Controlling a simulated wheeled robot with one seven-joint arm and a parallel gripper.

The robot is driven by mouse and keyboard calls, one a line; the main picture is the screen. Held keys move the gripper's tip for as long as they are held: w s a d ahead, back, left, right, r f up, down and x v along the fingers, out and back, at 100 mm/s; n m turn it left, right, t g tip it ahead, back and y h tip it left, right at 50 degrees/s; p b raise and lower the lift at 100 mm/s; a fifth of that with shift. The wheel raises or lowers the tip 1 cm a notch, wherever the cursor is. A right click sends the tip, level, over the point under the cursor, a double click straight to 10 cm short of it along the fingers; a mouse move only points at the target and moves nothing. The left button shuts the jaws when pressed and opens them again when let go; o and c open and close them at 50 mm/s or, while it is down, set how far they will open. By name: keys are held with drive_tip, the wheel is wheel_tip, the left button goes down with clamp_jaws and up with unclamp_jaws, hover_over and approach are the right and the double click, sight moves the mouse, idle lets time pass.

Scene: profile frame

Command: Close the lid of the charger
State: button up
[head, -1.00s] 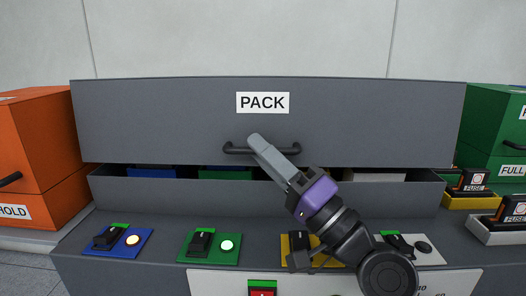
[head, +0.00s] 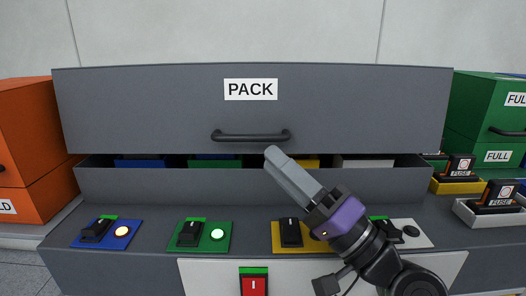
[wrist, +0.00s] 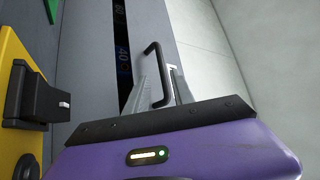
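The charger is a wide grey case with a grey lid (head: 350,100) labelled PACK, with a dark bar handle (head: 250,135). The lid stands over the lower body (head: 230,183) with a narrow gap between them. Strips of blue, green, yellow and white show in the gap. My gripper (head: 276,154) is just below the right end of the handle in the head view. In the wrist view my gripper (wrist: 161,72) has its fingers apart, with the handle (wrist: 153,62) showing between and ahead of them. I cannot tell whether they touch it.
A shelf in front carries blue (head: 106,233), green (head: 200,236) and yellow (head: 296,237) switch plates. An orange box (head: 35,140) stands left and a green box (head: 495,120) right. Fuse blocks (head: 461,167) sit near the green box. A red switch (head: 254,284) is below.

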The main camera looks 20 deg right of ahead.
drive_tip(key=shift+s+d+f, duration=0.35)
drive_tip(key=shift+s, duration=0.15)
